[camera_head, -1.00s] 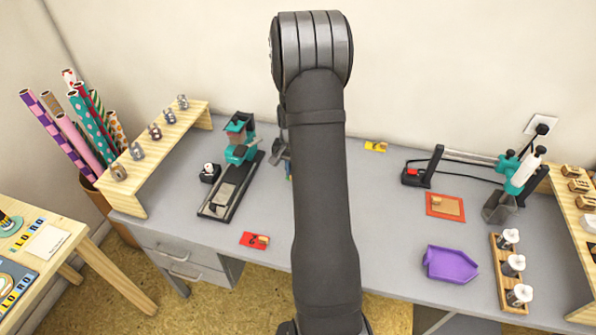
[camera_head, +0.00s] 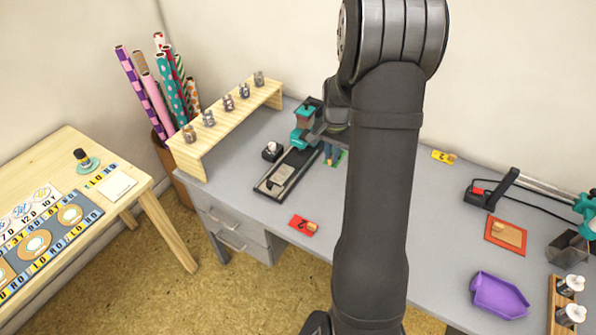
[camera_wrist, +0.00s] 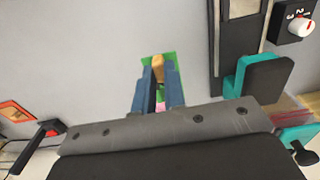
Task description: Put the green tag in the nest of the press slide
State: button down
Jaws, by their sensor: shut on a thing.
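The green tag (camera_head: 343,159) is just right of the press, partly hidden by my gripper (camera_head: 333,153). In the wrist view the green tag (camera_wrist: 171,61) has a tan grip (camera_wrist: 158,68) standing between the blue fingers of my gripper (camera_wrist: 159,88). My gripper is shut on this grip. I cannot tell whether the tag touches the desk. The press (camera_head: 303,125) is teal and black. Its long dark slide (camera_head: 268,186) runs toward the front, with a grey plate (camera_head: 282,168) on it; the nest is too small to make out. Part of the slide shows in the wrist view (camera_wrist: 230,60).
A black dial box (camera_head: 271,152) sits left of the slide. A red tag (camera_head: 303,226) lies in front and a yellow tag (camera_head: 443,156) behind at right. A purple tray (camera_head: 498,297) and an orange pad (camera_head: 494,238) lie farther right. A wooden shelf (camera_head: 200,150) stands left.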

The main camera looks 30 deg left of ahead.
jog(key=s+a+r, duration=0.2)
jog(key=s+a, duration=0.1)
jog(key=s, duration=0.1)
send_over(278, 180)
notch_tip(278, 180, down, 6)
jog(key=shift+f, duration=0.2)
jog(key=shift+s+f, duration=0.1)
jog(key=shift+f, duration=1.95)
jog(key=shift+f, duration=0.15)
jog(key=c, duration=1.5)
grip_release()
